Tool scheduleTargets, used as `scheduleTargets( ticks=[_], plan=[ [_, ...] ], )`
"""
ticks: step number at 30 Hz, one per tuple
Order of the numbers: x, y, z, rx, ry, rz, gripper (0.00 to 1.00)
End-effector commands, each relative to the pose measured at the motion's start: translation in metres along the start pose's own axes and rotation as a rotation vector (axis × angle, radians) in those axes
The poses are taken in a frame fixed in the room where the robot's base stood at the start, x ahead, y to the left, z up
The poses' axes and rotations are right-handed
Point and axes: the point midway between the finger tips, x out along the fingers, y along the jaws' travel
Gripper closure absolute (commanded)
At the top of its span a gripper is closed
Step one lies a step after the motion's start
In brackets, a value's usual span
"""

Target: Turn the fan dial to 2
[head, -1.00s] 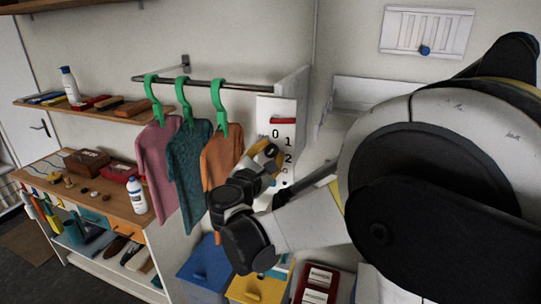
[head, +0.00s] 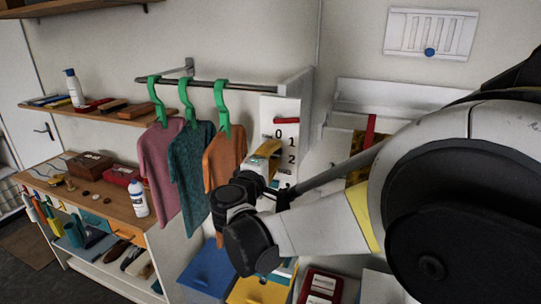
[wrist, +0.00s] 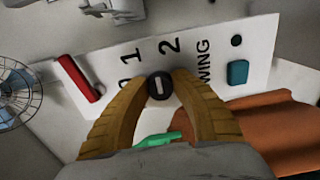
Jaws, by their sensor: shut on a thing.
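The fan dial is a round black knob (wrist: 160,85) with a pale mark, on a white panel (wrist: 235,58) printed 0, 1 and 2. In the wrist view the yellow-brown fingers of my gripper (wrist: 159,88) are closed around the knob, one on each side. The mark lies roughly across the picture; I cannot tell surely which number it points at. The head view shows the panel (head: 282,113) on the unit's end, with my gripper (head: 273,151) against it. The fingers hide the dial there. A caged fan (wrist: 18,98) shows at the wrist view's left edge.
A red bar (wrist: 80,78) and a teal button (wrist: 237,73) are on the panel. An orange shirt (head: 224,157) on a green hanger (head: 221,108) hangs close left of my gripper. Blue (head: 208,271) and yellow (head: 258,291) bins stand below.

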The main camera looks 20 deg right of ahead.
Motion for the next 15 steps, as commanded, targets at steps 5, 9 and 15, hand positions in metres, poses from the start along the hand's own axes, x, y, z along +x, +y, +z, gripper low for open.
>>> scheduleTargets(
  ticks=[5, 9, 15],
  plan=[
    [0.0005, -0.0001, -0.0003, 0.158, 0.0, 0.002, 1.0],
    [0.0005, -0.0003, -0.0004, 0.271, 0.0, 0.002, 1.0],
    [0.0004, -0.0006, -0.0005, 0.4, 0.0, 0.002, 1.0]
  ],
)
